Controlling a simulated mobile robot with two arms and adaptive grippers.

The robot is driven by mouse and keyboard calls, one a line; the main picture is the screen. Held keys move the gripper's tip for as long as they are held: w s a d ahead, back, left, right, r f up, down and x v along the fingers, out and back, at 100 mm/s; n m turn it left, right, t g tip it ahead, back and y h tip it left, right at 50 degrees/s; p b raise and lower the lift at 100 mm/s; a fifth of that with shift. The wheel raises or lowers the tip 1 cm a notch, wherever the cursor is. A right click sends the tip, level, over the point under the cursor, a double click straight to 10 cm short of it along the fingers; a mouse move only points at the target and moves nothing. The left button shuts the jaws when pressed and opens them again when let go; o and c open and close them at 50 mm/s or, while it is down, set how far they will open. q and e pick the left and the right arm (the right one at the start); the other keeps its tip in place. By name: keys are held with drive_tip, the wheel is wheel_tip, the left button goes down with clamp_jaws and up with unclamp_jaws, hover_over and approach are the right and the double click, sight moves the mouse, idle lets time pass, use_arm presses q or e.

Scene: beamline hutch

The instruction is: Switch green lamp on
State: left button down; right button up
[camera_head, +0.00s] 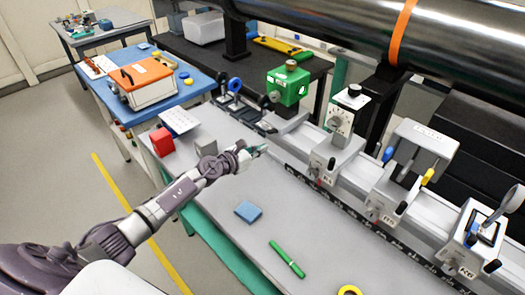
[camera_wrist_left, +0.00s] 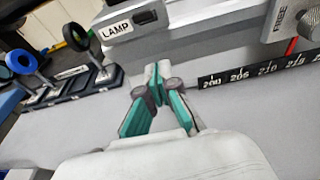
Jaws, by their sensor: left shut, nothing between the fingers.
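The green lamp (camera_head: 288,84) is a green box with a knob on top, mounted on the rail at the back. In the left wrist view only its grey carriage shows, with a LAMP label (camera_wrist_left: 115,31) and a dark knob (camera_wrist_left: 146,16); the green box is out of that view. My left gripper (camera_head: 261,150) is shut and empty over the bench, in front of and below the lamp. In the left wrist view its teal fingertips (camera_wrist_left: 157,72) meet just in front of the lamp's carriage, apart from the knob. My right gripper is not in view.
Several carriages (camera_head: 340,120) stand along the rail to the right, over a black scale (camera_wrist_left: 255,72). Blue and black ring holders (camera_wrist_left: 22,62) stand left of the lamp. A dark cylinder (camera_head: 455,45) hangs behind.

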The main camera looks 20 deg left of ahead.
use_arm(q)
drive_tip(key=s+a+r+p, duration=0.2)
drive_tip(key=s+r+p, duration=0.2)
drive_tip(key=s, duration=0.3)
drive_tip(key=shift+s+a+r+p, duration=0.3)
drive_tip(key=shift+a+r, duration=0.1)
drive_tip(key=shift+r, duration=0.5)
